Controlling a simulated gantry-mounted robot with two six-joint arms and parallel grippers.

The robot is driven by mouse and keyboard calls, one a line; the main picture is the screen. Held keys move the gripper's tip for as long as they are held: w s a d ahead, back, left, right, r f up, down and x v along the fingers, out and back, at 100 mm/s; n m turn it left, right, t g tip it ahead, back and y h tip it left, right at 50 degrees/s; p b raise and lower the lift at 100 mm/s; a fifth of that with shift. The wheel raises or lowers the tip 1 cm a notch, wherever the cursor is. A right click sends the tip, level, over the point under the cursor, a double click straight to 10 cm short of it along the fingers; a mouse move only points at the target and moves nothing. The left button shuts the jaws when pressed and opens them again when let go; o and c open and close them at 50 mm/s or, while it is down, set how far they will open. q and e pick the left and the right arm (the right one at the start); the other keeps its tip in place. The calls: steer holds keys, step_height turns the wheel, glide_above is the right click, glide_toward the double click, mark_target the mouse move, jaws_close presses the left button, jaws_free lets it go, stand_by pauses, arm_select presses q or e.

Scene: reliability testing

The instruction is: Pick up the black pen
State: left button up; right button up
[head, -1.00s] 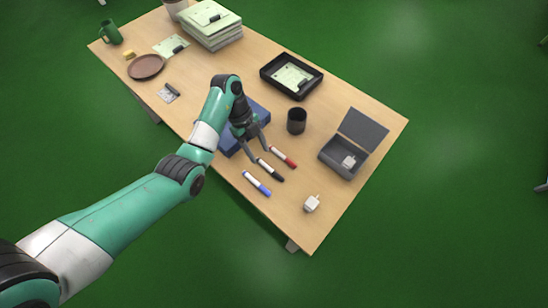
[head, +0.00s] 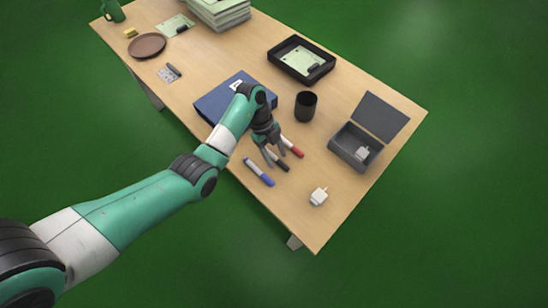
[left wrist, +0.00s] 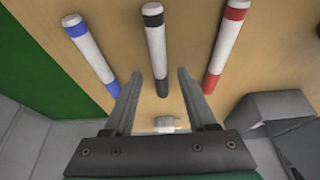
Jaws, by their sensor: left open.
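The black pen (head: 283,165), white with black ends, lies on the table between two other markers. In the left wrist view the black pen (left wrist: 156,42) lies in the middle, lengthwise, with its lower end between the fingers. My left gripper (head: 275,158) is open over the pen and partly hides it in the head view. In the left wrist view, the two fingers of the left gripper (left wrist: 160,74) stand either side of the pen's lower end, with nothing gripped. My right gripper is not in view.
A blue marker (head: 259,172) and a red marker (head: 292,147) lie close on either side. A blue box (head: 215,102), black cup (head: 305,106), open grey box (head: 345,151) and white plug (head: 318,196) are nearby. A black tray (head: 322,72) is farther back.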

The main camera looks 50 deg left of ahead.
arm_select(q)
jaws_close()
stand_by(0.4)
